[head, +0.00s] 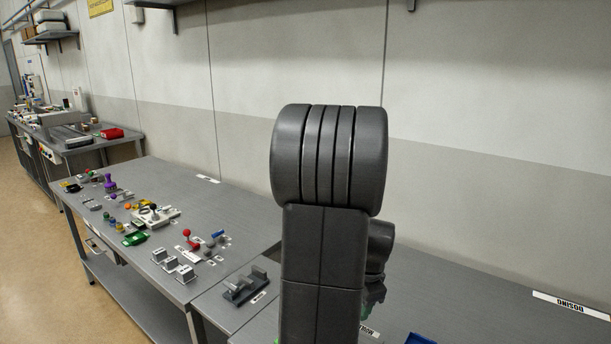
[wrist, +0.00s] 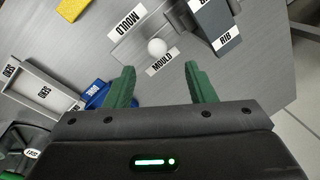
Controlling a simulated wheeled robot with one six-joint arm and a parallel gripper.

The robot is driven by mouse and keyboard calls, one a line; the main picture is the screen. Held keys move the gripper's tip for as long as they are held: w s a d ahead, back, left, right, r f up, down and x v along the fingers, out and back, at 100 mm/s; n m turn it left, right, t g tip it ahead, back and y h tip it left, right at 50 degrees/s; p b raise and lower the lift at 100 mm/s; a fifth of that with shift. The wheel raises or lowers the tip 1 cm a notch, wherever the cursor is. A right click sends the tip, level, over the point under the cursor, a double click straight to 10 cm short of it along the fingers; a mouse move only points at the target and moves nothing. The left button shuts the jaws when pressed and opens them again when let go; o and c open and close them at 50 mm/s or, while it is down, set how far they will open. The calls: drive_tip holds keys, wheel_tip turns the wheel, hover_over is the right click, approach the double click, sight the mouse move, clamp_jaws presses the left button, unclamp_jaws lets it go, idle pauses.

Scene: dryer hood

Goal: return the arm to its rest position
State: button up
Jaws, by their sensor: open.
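My arm (head: 325,230) rises in the middle of the head view, folded upright, and hides part of the bench behind it. Past the fingertips lies a grey plate with a white ball (wrist: 157,47) and labels reading MOULD. I cannot tell the height of the fingers above the bench.
A grey bench (head: 470,290) runs along the wall. Left of my arm stand a dark grey fixture (head: 246,286), grey blocks (head: 174,265) and a green tray (head: 135,239). The wrist view shows a blue block (wrist: 97,94), a yellow block (wrist: 72,8) and a part labelled RIB (wrist: 217,27).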

drive_tip(key=f, duration=0.2)
drive_tip(key=w+f, duration=0.1)
drive_tip(key=f, duration=0.5)
drive_tip(key=shift+w+a+f, duration=0.15)
drive_tip(key=shift+w+a, duration=0.05)
drive_tip(key=shift+a, duration=0.05)
drive_tip(key=shift+d+f, duration=0.1)
drive_tip(key=shift+s+d, duration=0.2)
